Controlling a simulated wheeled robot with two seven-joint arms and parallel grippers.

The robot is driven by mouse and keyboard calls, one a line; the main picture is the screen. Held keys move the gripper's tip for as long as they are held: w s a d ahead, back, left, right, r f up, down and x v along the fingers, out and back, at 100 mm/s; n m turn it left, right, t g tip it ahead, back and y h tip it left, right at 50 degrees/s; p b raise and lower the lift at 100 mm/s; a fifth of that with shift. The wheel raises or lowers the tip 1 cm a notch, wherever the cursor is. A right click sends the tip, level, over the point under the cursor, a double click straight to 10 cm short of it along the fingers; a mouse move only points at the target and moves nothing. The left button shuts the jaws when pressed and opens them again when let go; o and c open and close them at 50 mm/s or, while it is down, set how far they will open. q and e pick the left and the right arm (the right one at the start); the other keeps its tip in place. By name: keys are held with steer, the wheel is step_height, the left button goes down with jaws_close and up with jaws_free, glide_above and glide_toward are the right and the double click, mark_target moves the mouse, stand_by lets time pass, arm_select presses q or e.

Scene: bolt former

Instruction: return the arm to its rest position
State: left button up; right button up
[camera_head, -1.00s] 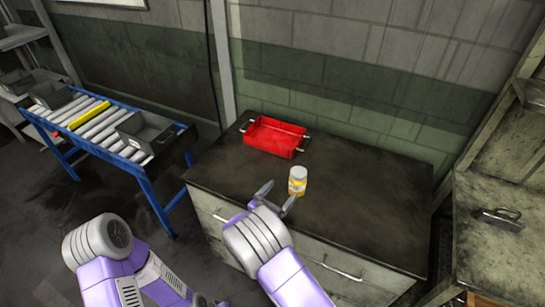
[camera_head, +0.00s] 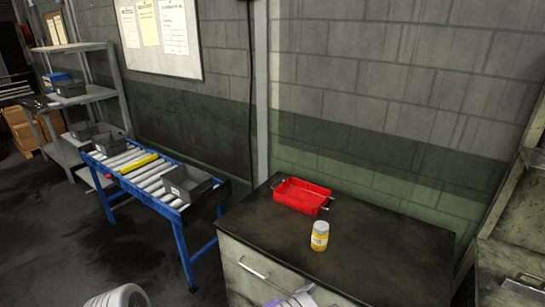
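A small yellow jar with a pale lid (camera_head: 320,236) stands upright on the dark top of the grey cabinet (camera_head: 390,262). It is clear of any gripper. Only small parts of my arms show at the bottom edge, a pale rounded link at the left and a purple and white piece near the middle. The fingers of both grippers are outside the picture.
A red tray (camera_head: 302,196) with metal handles sits on the cabinet behind the jar. A blue-framed roller conveyor (camera_head: 150,180) with a grey bin (camera_head: 188,184) stands to the left. Grey shelves (camera_head: 85,95) are farther left. The cabinet top's right side is clear.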

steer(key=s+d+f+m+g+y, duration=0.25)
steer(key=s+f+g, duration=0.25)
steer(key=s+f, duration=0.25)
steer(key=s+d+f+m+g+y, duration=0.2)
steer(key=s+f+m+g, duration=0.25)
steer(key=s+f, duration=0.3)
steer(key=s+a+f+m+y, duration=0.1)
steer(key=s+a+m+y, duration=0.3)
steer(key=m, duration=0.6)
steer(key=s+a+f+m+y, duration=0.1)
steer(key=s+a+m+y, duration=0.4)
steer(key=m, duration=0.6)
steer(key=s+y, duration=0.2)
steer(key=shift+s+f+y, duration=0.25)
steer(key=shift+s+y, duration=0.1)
